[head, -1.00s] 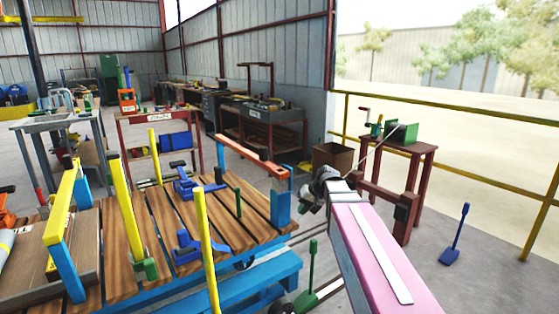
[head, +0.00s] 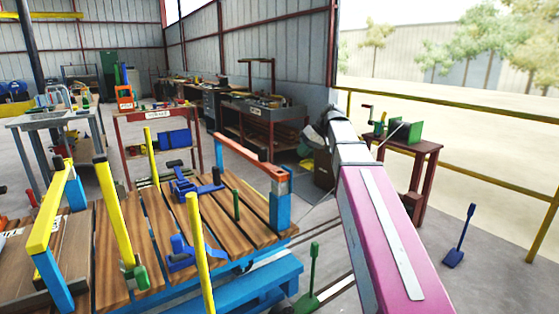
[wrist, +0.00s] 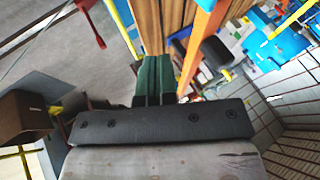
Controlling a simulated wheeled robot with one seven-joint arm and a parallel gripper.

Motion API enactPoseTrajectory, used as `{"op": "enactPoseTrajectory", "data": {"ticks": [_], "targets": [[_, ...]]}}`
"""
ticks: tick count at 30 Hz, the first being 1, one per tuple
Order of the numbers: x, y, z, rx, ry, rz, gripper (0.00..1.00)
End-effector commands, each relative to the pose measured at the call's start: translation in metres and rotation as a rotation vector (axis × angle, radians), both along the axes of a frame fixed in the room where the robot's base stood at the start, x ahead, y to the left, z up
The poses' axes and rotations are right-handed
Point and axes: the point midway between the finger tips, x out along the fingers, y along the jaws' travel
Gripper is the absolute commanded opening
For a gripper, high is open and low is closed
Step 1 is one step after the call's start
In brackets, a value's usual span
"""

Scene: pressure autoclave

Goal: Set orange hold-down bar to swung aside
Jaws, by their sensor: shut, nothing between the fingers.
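The orange hold-down bar (head: 250,155) spans the far right end of the slatted wooden cart top in the head view. My gripper (wrist: 153,60) has dark green fingers, shut and empty, beside the bar. I cannot tell whether they touch it. In the head view my arm hides most of the gripper, right of the bar's near end.
The cart (head: 213,220) carries yellow posts (head: 120,215), blue clamps (head: 190,250) and a green peg (head: 236,205). A red side table (head: 412,150) with a green device stands right of my arm. A yellow railing (head: 450,112) runs behind.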

Motion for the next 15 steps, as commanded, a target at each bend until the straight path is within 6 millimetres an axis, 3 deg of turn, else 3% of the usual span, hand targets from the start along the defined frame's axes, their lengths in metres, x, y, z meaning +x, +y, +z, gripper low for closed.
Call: {"op": "enactPoseTrajectory", "data": {"ticks": [1,6,15], "targets": [[0.003,0.0,0.013,0.003,-0.014,0.022,0.0],[0.002,0.0,0.036,0.007,-0.038,0.077,0.0],[0.001,0.0,0.042,0.009,-0.044,0.094,0.0]]}}
